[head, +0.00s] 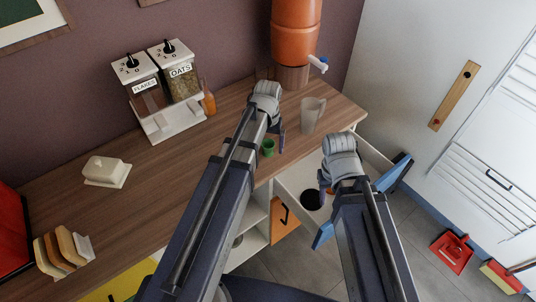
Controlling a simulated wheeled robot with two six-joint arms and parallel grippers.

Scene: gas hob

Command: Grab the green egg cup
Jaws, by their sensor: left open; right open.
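The small green egg cup (268,148) stands upright on the wooden counter near its front edge, in the head view. My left gripper (279,132) reaches over the counter just behind and to the right of the cup, fingers pointing down. It is open, and the cup appears outside its fingers; my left arm passes close to the cup in the picture. My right gripper (325,188) is open over the pulled-out drawer, partly hidden by its own wrist. Whether it touches anything cannot be told.
A pale jug (312,115) stands right of my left gripper, below an orange dispenser (296,30). Cereal dispensers (165,90), a butter dish (106,172) and a toast rack (64,250) stand left. The open drawer (292,187) juts out, holding a dark round thing (312,199).

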